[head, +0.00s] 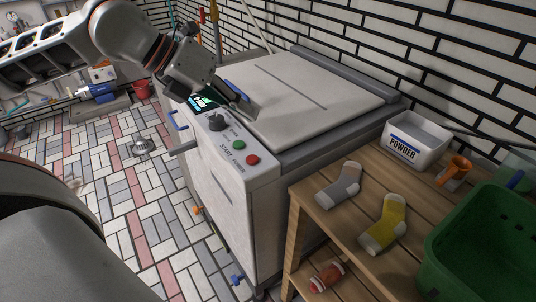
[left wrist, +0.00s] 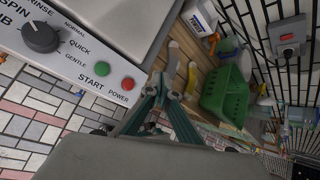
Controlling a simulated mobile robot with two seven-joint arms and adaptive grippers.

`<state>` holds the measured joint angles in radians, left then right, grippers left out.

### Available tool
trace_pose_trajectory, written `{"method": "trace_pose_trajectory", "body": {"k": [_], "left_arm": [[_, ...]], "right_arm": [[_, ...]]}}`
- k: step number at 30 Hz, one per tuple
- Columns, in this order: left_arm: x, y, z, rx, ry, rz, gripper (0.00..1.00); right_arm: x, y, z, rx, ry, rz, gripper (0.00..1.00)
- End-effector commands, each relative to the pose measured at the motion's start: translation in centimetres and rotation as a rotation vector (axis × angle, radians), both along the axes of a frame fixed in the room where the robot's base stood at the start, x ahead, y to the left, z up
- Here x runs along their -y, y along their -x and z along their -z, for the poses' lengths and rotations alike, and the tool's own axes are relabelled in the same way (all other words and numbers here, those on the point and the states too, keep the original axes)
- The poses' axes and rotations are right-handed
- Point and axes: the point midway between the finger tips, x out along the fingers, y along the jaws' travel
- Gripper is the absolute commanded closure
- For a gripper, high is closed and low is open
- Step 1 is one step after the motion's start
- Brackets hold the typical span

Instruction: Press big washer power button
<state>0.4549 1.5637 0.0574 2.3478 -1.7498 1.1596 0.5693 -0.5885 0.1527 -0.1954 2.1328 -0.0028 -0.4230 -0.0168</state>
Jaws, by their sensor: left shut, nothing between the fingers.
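The big washer (head: 325,92) is a white-grey box with a slanted control panel on its front edge. The red power button (head: 252,159) sits at the panel's right end, beside the green start button (head: 238,144). In the left wrist view, the red power button (left wrist: 128,83) and green start button (left wrist: 100,68) are unobstructed. My left gripper (head: 240,97) is over the panel's left end and lid edge, its fingers partly hidden in the head view. In the left wrist view, its teal fingers (left wrist: 164,88) are shut and empty, appearing right of the red button. My right gripper is not in view.
A dark dial (head: 216,122) and a lit display stand left of the buttons. A wooden table (head: 301,212) on the right holds socks, a powder box (head: 415,138), an orange scoop (head: 454,170) and a green basket (head: 480,240). Tiled floor lies open at left.

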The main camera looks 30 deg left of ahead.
Motion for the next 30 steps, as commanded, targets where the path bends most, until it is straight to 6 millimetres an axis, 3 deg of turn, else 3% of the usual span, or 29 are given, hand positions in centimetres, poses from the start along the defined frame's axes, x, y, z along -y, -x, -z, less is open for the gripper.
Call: {"method": "trace_pose_trajectory", "body": {"k": [13, 20, 30], "left_arm": [[-0.1, 0.0, 0.0, 0.001, -0.004, -0.001, 1.00], [-0.1, 0.1, 0.6, 0.003, -0.002, -0.002, 1.00], [0.0, 0.1, 5.3, -0.002, -0.002, -0.002, 1.00]], "right_arm": [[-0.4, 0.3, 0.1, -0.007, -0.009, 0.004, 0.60], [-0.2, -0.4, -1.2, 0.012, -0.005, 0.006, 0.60], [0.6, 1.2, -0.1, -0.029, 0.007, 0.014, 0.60]]}}
